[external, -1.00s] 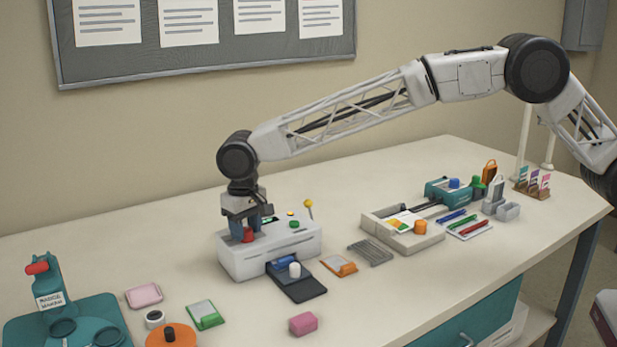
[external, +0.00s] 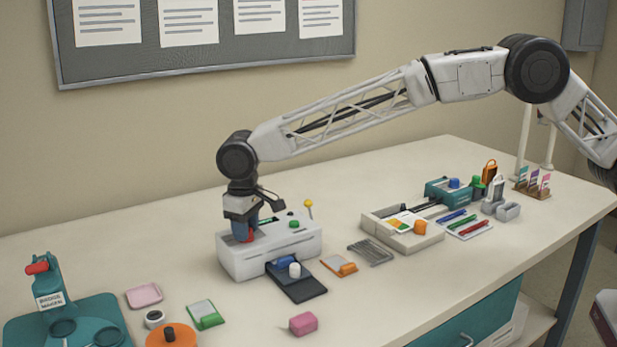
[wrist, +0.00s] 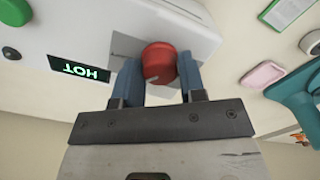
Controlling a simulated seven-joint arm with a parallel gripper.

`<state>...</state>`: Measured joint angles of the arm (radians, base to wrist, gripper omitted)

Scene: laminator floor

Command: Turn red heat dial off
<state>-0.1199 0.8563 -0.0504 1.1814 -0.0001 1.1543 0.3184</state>
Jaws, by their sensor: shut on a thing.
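The red heat dial (wrist: 159,63) is on the top of the white laminator (external: 275,252), at its left end. My gripper (external: 243,232) points down over it. In the wrist view my gripper (wrist: 157,82) has one blue finger on each side of the dial and is shut on it. A dark display (wrist: 80,69) on the laminator shows green letters that read HOT, upside down in the wrist view. In the external view the dial is mostly hidden by the fingers.
A yellow-tipped lever (external: 309,205) and a green button (external: 294,224) are on the laminator to the right. A dark tray (external: 303,288) extends from its front. A teal badge maker (external: 50,290) stands at the left, and a pink block (external: 303,323) lies in front.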

